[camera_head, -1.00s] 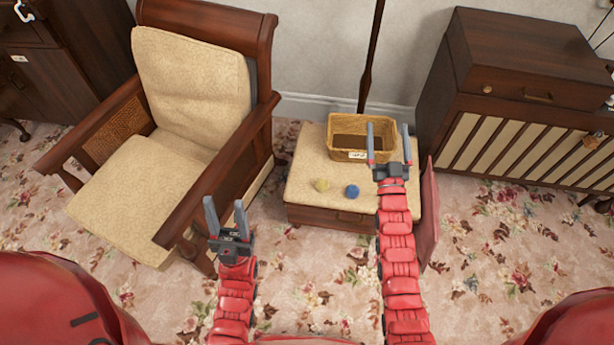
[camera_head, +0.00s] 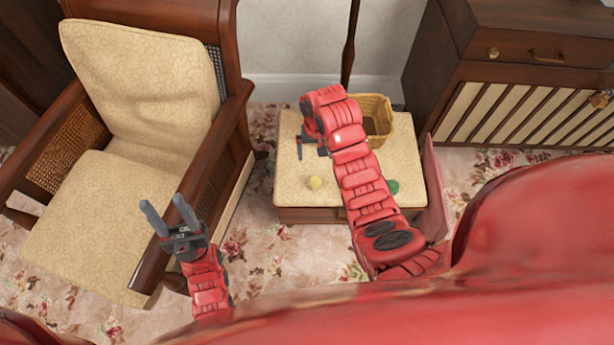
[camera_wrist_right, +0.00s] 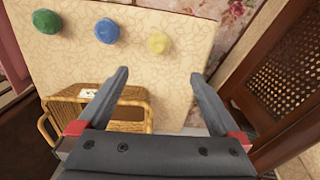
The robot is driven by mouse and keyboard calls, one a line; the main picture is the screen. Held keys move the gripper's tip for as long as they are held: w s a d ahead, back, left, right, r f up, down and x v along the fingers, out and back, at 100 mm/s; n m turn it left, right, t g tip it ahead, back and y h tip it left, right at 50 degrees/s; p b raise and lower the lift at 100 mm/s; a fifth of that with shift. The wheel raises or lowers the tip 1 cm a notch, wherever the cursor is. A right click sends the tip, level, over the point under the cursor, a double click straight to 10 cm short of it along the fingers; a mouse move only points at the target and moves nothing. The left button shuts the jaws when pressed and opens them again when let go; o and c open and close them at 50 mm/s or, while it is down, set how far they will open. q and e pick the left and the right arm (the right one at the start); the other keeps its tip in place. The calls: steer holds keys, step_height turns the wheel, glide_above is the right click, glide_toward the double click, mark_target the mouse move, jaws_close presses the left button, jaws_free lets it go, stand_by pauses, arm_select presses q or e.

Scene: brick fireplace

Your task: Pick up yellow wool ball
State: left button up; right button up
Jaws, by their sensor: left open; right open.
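The yellow wool ball (camera_head: 315,182) lies on the cream cushioned top of a low stool (camera_head: 293,170), near its front edge. It also shows in the right wrist view (camera_wrist_right: 158,43), beyond my open fingertips and between their lines. My right gripper (camera_wrist_right: 157,75) is open and empty over the stool; in the head view its fingers (camera_head: 302,150) show partly, behind and left of the ball, with my arm bent over. My left gripper (camera_head: 162,213) is open and empty beside the armchair, left of the stool.
A blue ball (camera_wrist_right: 107,31) and a green ball (camera_wrist_right: 47,22) lie in a row with the yellow one. A wicker basket (camera_head: 378,112) stands at the stool's back. An armchair (camera_head: 140,90) is left, a wooden cabinet (camera_head: 520,85) right.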

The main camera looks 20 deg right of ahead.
step_height(320, 180, down, 12)
steer(key=b, duration=0.5)
steer(key=shift+s+r+b, duration=0.15)
steer(key=shift+r+b, duration=0.05)
steer(key=shift+b, duration=0.1)
step_height(320, 180, down, 6)
steer(key=shift+d+r+b, duration=0.1)
steer(key=shift+d+b, duration=0.05)
steer(key=shift+b, duration=0.35)
steer(key=c, duration=1.4)
